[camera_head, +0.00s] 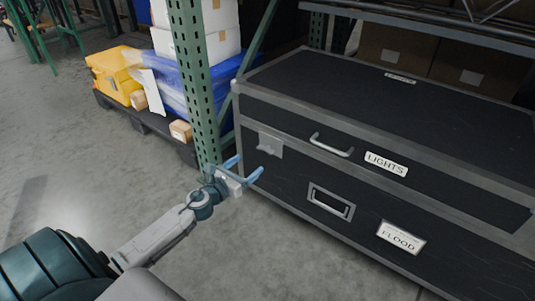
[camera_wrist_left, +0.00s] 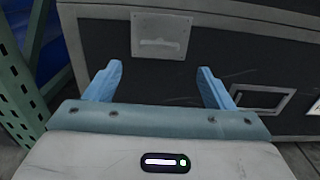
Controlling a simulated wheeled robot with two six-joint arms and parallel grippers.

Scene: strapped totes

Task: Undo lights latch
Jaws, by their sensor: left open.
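The black case (camera_head: 390,100) with grey metal edging stands at the right in the head view and carries a "LIGHTS" label (camera_head: 386,164) on its upper front. A grey metal latch plate (camera_head: 270,145) is on the left of its front face. The latch (camera_wrist_left: 160,36) also shows near the top middle of the left wrist view. My left gripper (camera_head: 244,168) is open and empty, its blue fingers pointing at the case front, just below and left of the latch. In the left wrist view the gripper (camera_wrist_left: 160,82) straddles bare black panel under the latch. My right gripper is out of view.
A grey handle (camera_head: 331,146) is right of the latch. A recessed handle (camera_head: 331,202) and a "FLOOD" label (camera_head: 401,237) are lower on the front. A green rack post (camera_head: 194,80) stands close left of the case. Left floor (camera_head: 90,180) is clear.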

